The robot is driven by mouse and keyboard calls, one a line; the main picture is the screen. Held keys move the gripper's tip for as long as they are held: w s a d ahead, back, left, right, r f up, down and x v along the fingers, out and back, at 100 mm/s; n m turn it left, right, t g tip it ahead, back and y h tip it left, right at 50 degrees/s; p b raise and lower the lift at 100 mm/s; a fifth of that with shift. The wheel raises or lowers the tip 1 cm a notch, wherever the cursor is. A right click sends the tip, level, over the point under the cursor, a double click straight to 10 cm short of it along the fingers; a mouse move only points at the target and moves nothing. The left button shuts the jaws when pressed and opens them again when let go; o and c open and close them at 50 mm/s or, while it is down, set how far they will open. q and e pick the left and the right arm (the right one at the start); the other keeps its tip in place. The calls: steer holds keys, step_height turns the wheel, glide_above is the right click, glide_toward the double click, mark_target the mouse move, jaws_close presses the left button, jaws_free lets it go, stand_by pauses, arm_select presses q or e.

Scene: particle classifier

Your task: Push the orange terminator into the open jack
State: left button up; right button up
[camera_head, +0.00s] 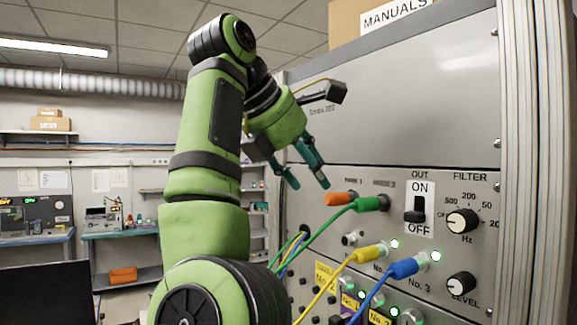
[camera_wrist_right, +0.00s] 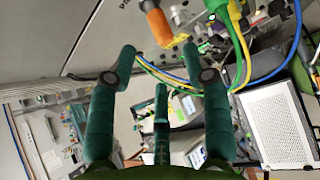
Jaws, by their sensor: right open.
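The orange terminator (camera_head: 340,198) is at the panel, left of a green plug (camera_head: 370,204); how deeply it is seated I cannot tell. It also shows at the top of the wrist view (camera_wrist_right: 158,24), pointing towards my fingers. A silver jack (camera_head: 350,239) with no cable shows just below it in the head view. My right gripper (camera_head: 309,184) is open and empty, up and left of the terminator and apart from it. In the wrist view its fingertips (camera_wrist_right: 160,48) lie on either side of the terminator's near end. My left gripper is not in view.
Green, yellow (camera_head: 368,253) and blue (camera_head: 404,268) cables hang in front of the panel (camera_head: 420,120), below and right of my gripper. A switch (camera_head: 415,210) and knobs (camera_head: 462,221) are farther right. A cardboard box (camera_head: 350,20) sits on top. Room is free left of the panel.

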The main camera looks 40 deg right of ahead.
mark_target(329, 194)
steer(key=d+f, duration=0.1)
steer(key=s+d+f, duration=0.1)
steer(key=d, duration=0.1)
steer(key=shift+s+f, duration=0.15)
steer(key=shift+w+d+f, duration=0.55)
steer(key=shift+d+f, duration=0.1)
steer(key=shift+f, duration=0.05)
steer(key=c, duration=0.7)
jaws_close()
steer(key=shift+w+a, duration=0.1)
steer(key=o, duration=0.7)
jaws_free()
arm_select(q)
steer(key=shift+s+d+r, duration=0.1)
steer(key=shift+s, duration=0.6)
arm_select(e)
steer(key=shift+d, duration=0.2)
